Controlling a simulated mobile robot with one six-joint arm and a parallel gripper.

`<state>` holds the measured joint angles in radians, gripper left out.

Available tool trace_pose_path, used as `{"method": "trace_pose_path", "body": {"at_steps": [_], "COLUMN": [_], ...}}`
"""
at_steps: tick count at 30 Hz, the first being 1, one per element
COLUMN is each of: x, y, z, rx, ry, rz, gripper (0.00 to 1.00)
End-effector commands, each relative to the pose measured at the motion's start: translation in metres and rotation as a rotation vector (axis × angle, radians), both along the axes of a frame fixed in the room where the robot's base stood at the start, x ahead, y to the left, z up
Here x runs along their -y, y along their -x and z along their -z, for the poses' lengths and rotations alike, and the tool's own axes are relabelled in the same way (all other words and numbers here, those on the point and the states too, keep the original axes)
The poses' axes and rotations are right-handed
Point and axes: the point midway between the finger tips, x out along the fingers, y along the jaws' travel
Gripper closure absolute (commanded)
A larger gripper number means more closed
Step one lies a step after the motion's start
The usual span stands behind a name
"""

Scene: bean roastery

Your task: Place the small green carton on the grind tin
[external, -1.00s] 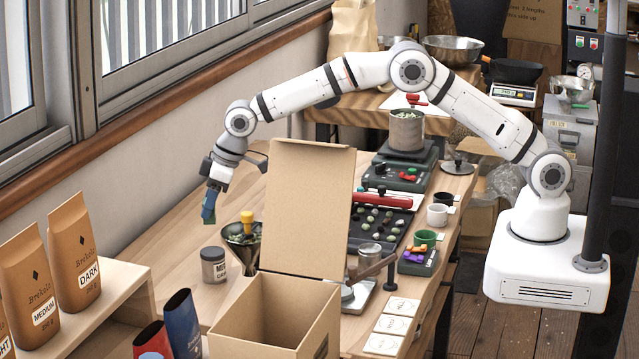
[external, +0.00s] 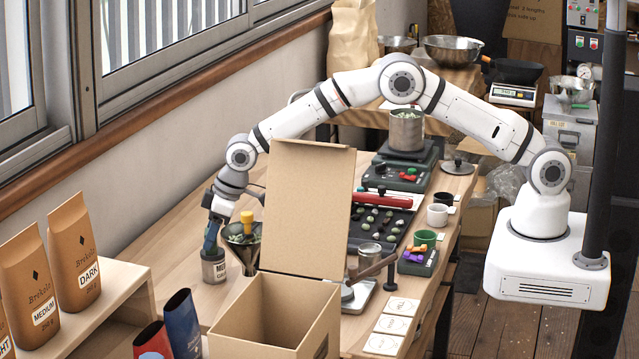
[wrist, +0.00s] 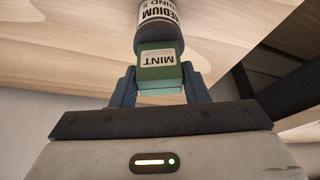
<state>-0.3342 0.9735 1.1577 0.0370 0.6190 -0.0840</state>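The small green carton (wrist: 160,75), labelled MINT, sits between the two blue fingers of my gripper (wrist: 160,88) in the wrist view. The fingers press on its two sides, so my gripper is shut on it. The grind tin (external: 214,271), grey with a pale label, stands on the bench below my gripper (external: 211,240) in the external view. In the wrist view the tin (wrist: 157,38) shows just past the carton, in line with it. The carton is at the tin's top; I cannot tell whether they touch. In the external view the fingers mostly hide the carton.
A funnel with a yellow-topped object (external: 247,222) stands close to the right of the tin. An open cardboard box (external: 268,325) is in front of it to the right. Coffee bags (external: 75,255) stand on a shelf at the left. Bench left of the tin is clear.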

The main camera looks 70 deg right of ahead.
Motion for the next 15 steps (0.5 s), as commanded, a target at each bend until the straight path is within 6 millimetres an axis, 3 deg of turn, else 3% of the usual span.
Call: {"method": "trace_pose_path", "body": {"at_steps": [6, 15], "x": [0.0000, 0.0000], "y": [0.0000, -0.0001], "z": [-0.0008, -0.0046], "rx": [0.000, 0.000], "ry": [0.000, 0.000], "rz": [0.000, 0.000], "gripper": [0.41, 0.41]}}
